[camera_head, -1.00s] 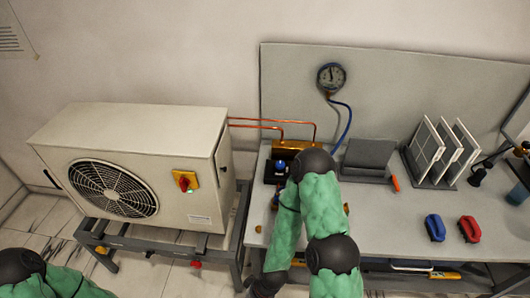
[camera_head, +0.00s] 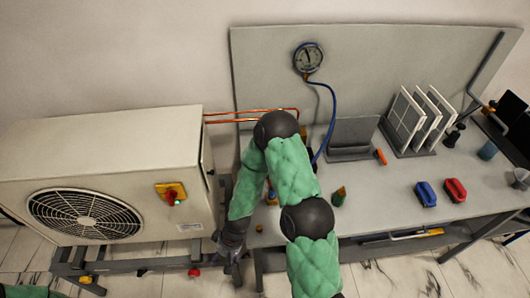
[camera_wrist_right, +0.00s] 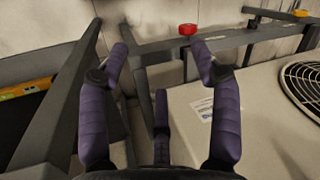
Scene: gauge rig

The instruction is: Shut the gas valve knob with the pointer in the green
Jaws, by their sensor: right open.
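The round pressure gauge (camera_head: 308,58) hangs on the grey backboard, a blue hose running down from it. Its dark pointer is too small to read against any green band. My right gripper (camera_head: 232,246) is low between the air-conditioning unit (camera_head: 110,160) and the bench, fingers downward. In the right wrist view the right gripper (camera_wrist_right: 160,50) is open and empty, its purple fingers wide apart. A red round knob (camera_head: 194,272) is on the unit's stand; it also shows beyond the fingers in the wrist view (camera_wrist_right: 187,29). I cannot tell which part is the gas valve knob; my right arm hides the brass manifold area.
A red switch on a yellow plate (camera_head: 171,194) is on the unit's front. Copper pipes (camera_head: 250,115) run from unit to bench (camera_head: 380,205).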

